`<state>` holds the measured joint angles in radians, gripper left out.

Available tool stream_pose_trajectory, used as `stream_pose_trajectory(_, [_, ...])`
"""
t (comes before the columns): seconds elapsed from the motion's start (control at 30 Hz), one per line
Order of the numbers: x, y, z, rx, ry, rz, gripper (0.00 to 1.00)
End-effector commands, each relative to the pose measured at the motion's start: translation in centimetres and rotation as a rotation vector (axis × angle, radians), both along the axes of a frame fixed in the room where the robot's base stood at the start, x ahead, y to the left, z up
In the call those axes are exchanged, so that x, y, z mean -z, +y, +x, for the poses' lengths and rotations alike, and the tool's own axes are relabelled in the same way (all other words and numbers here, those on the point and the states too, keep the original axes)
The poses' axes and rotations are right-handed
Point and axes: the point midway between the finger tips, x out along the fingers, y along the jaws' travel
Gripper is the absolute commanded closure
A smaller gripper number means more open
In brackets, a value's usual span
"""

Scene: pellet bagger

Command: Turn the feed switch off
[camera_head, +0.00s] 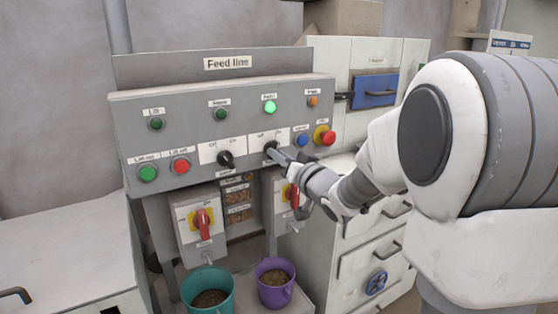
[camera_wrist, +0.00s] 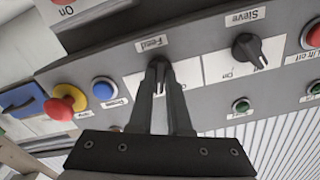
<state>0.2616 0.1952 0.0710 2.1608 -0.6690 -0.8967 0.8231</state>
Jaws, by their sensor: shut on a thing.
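The feed switch is a black rotary knob (camera_head: 270,146) on a white Off/On plate, on the sloping grey control panel (camera_head: 130,115). In the wrist view the knob (camera_wrist: 159,66) sits under the "Feed" label, between my two fingertips. My gripper (camera_head: 276,152) reaches in from the right and is shut on the knob. The same gripper shows in the wrist view (camera_wrist: 160,78), with both dark fingers close together. The fingers cover most of the knob, so I cannot tell which way its pointer faces.
A similar black knob (camera_head: 225,159) is just left, labelled "Sieve". A blue button (camera_head: 302,140) and a red emergency stop (camera_head: 328,138) on yellow are close on the right. Below are red-handled switches (camera_head: 203,224), a teal bucket (camera_head: 208,287) and a purple bucket (camera_head: 275,285).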

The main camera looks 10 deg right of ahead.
Motion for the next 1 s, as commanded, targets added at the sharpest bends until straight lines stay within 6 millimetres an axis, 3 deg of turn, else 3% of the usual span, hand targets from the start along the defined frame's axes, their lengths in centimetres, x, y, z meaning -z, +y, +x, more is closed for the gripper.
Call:
stream_pose_trajectory(0.7, [0.31, -0.16, 0.08, 0.0, -0.202, -0.612, 1.0])
stream_pose_trajectory(1.0, [0.1, -0.21, 0.1, 0.001, -0.259, -0.79, 1.0])
